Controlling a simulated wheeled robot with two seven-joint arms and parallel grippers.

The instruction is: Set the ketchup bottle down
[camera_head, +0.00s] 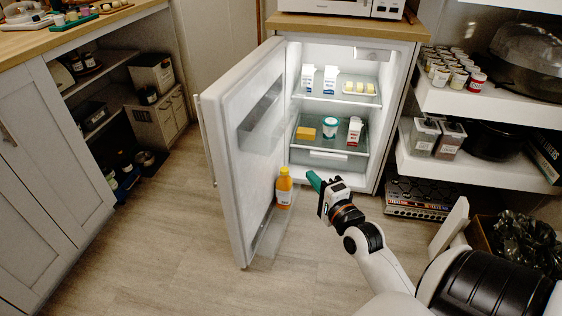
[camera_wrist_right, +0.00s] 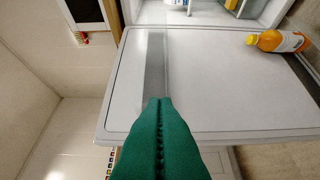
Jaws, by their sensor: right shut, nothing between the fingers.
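My right gripper (camera_head: 314,180) has green fingers. It is shut and empty in front of the open fridge, right of the door's low bin. Its closed fingers also fill the lower middle of the right wrist view (camera_wrist_right: 159,101). An orange bottle with a white label (camera_head: 284,187) stands upright in the low door bin, apart from the gripper. It also shows at the right of the wrist view (camera_wrist_right: 278,41). A red-and-white container (camera_head: 355,131) stands on the fridge's lower shelf. I cannot tell which of these is the ketchup. My left gripper is not in view.
The fridge door (camera_head: 232,150) stands wide open on the left. The lower shelf also holds a yellow block (camera_head: 306,133) and a white tub with a teal lid (camera_head: 330,127). Pantry shelves (camera_head: 485,105) are at the right. The floor left of the door is clear.

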